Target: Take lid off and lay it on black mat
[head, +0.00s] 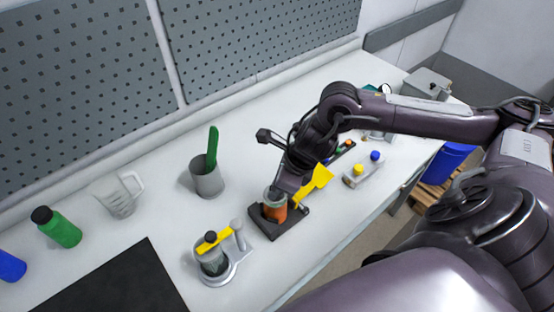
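The black mat (112,285) lies flat on the bench at the lower left, with nothing on its visible part. An orange container (273,212) with a greyish rim stands in a dark block-shaped base (264,227) near the bench's front. My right gripper (281,190) points down at the top of this container. It hides part of the top, so I cannot tell a lid or whether the fingers grip it. A grey pot (214,265) with a yellow bar and a dark knob on top stands in a pale holder, between mat and base. My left gripper is out of view.
A grey cup (207,181) with a green tool, a clear jug (120,196) and a green bottle (58,229) stand behind. A yellow flat piece (318,181) is beside my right gripper.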

